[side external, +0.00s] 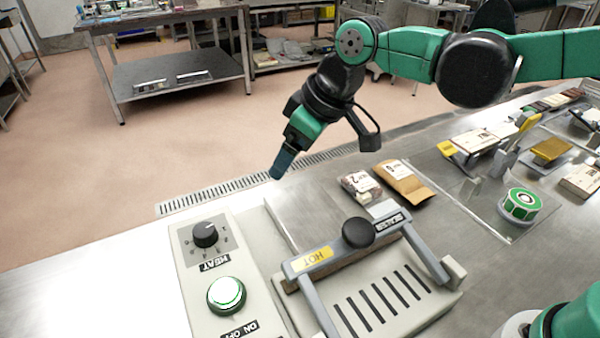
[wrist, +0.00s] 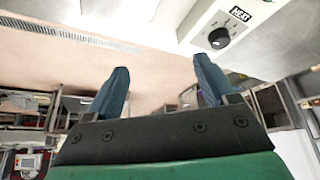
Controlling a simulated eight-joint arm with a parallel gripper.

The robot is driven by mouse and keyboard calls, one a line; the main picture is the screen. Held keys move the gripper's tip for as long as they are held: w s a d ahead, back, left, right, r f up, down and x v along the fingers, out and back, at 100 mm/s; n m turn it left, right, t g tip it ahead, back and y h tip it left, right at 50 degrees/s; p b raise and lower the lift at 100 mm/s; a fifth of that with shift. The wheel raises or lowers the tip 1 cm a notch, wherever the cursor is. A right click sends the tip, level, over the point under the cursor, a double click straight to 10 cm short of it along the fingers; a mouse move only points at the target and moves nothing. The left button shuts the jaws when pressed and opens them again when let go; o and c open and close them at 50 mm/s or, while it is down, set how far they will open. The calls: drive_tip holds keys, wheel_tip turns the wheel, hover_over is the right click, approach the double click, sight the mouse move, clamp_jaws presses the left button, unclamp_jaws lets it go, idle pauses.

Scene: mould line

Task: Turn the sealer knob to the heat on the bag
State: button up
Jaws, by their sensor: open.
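The sealer knob (side external: 205,234) is a black dial with a pointer, on the grey panel marked HEAT; it also shows at the upper right of the wrist view (wrist: 219,38). My gripper (side external: 277,174) is above and behind the panel in the side view, apart from the knob. In the wrist view its two blue fingers (wrist: 160,85) are spread and empty. Two small bags lie behind the sealer: a clear one (side external: 360,186) with dark contents and a label that seems to read 2, and a brown one (side external: 404,182) with a white label. The knob's exact setting is too small to read.
The sealer (side external: 380,300) has a raised bar frame with a black ball handle (side external: 358,232) and a HOT label. A green round item (side external: 521,204) and several tools lie at right. Bare steel is left of the panel.

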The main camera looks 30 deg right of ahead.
sight(203, 229)
drive_tip(key=a+f+n, duration=0.1)
drive_tip(key=a, duration=0.3)
drive_tip(key=a+f+n+g, duration=0.1)
drive_tip(key=a+f, duration=0.1)
drive_tip(key=a, duration=0.1)
drive_tip(key=a+f+n+g, duration=0.1)
drive_tip(key=a, duration=0.3)
drive_tip(key=shift+w+a+f+n+y, duration=0.35)
drive_tip(key=shift+w+f+n+y, duration=0.05)
drive_tip(key=shift+x, duration=2.9)
drive_tip(key=shift+c, duration=0.2)
clamp_jaws()
